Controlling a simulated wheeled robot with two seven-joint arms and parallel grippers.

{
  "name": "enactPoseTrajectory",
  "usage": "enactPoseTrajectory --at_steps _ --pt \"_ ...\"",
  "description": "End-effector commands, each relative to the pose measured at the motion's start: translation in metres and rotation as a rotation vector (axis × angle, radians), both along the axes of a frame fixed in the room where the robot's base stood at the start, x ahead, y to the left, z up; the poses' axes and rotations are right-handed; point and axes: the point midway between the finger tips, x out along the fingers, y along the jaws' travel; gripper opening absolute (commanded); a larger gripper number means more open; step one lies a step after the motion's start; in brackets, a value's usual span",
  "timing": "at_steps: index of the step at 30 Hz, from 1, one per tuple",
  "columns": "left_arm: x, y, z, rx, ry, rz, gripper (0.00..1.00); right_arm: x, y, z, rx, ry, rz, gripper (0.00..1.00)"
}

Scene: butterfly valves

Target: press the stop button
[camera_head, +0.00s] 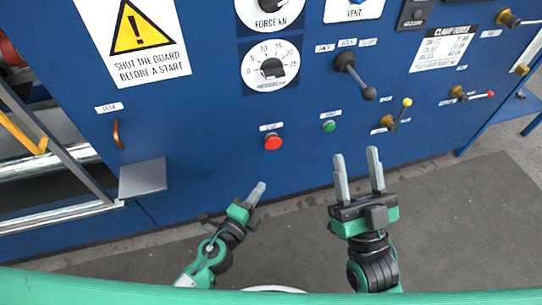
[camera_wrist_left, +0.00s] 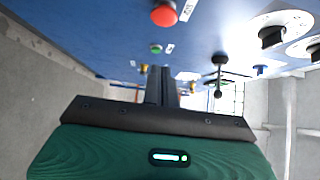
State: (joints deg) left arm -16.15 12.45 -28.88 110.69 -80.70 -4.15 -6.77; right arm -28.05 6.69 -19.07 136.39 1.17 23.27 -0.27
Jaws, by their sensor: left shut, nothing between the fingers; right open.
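The red stop button (camera_head: 273,141) sits on the lower part of the blue panel (camera_head: 215,165), under a small white label. It also shows at the top of the left wrist view (camera_wrist_left: 164,14). My left gripper (camera_head: 258,190) is shut and empty, below and slightly left of the button, apart from it. Its closed fingers (camera_wrist_left: 161,84) show in the left wrist view below the button. My right gripper (camera_head: 357,162) is open and empty, below and right of the green button (camera_head: 329,126). The labels' lettering is too small to read surely.
A pressure dial (camera_head: 271,66) is above. A grey ledge (camera_head: 142,177) and a copper handle (camera_head: 117,134) are at left. The grey floor is clear.

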Motion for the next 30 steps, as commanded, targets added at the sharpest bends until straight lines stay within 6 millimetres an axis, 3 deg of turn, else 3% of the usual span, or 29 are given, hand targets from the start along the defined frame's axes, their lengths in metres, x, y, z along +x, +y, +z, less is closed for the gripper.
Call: enactPoseTrajectory --at_steps 7,11,18,26,30 --pt "0.003 -0.001 0.000 0.000 0.001 0.000 0.00 0.001 0.001 -0.002 -0.004 0.017 0.002 0.49" --pt "0.013 -0.007 0.002 -0.001 0.000 0.000 0.00 0.005 0.005 -0.013 -0.020 0.086 0.011 0.49" --pt "0.049 -0.024 0.002 -0.002 0.001 0.001 0.00 0.010 0.017 -0.048 -0.067 0.286 0.041 0.49" --pt "0.090 -0.046 0.001 -0.001 0.000 0.001 0.00 0.009 0.024 -0.074 -0.098 0.416 0.064 0.49" --pt "0.110 -0.039 0.000 0.001 0.000 0.001 0.00 0.009 0.025 -0.077 -0.103 0.432 0.067 0.49"
